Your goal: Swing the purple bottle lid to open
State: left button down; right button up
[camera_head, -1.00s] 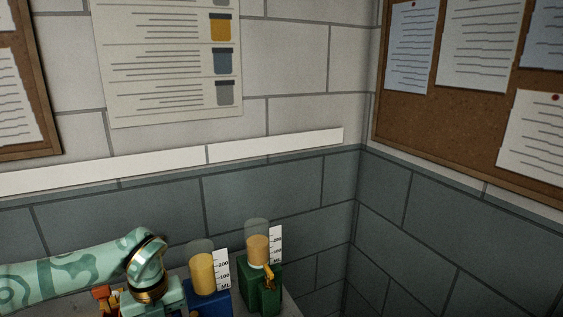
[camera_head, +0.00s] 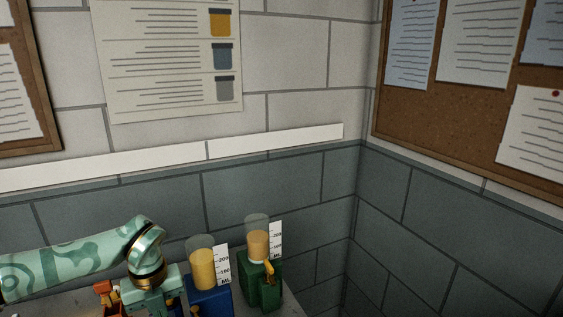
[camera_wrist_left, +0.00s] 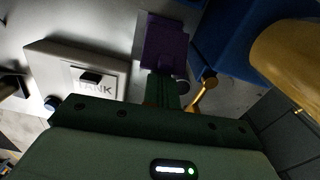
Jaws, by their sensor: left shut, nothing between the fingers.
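A dark purple flat-faced piece (camera_wrist_left: 165,42) shows at the top middle of the left wrist view; I cannot tell whether it is the lid or the bottle's body. My left gripper (camera_wrist_left: 166,80) is shut and empty, its fingers ending at the near edge of the purple piece. I cannot tell whether they touch. In the head view my left gripper's body (camera_head: 150,292) is at the bottom left, its fingertips hidden or out of frame. No purple bottle can be made out in the head view. My right gripper is not in view.
A blue tank (camera_head: 211,303) with a yellow-filled cylinder (camera_head: 202,269) stands right of my left gripper. A green tank (camera_head: 261,292) with a gold latch (camera_head: 268,271) stands farther right. A white box marked TANK (camera_wrist_left: 75,68) and a gold lever (camera_wrist_left: 203,94) flank my left fingers.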

pick_arm(q)
jog(key=shift+w+a+r, duration=0.15)
jog(key=shift+w+a, duration=0.05)
jog(key=shift+w, duration=0.05)
dwell(0.3)
jog(key=shift+w+a+r, duration=0.15)
jog(key=shift+w+a, duration=0.1)
jog(key=shift+w, duration=0.2)
jog(key=shift+w+a, duration=0.1)
jog(key=shift+w, duration=0.05)
jog(key=shift+w+a, duration=0.35)
jog(key=shift+w, duration=0.35)
dwell(0.4)
jog(key=shift+r, duration=0.15)
notch_tip(320, 180, up, 6)
jog(key=p, duration=0.5)
jog(key=shift+p, duration=0.3)
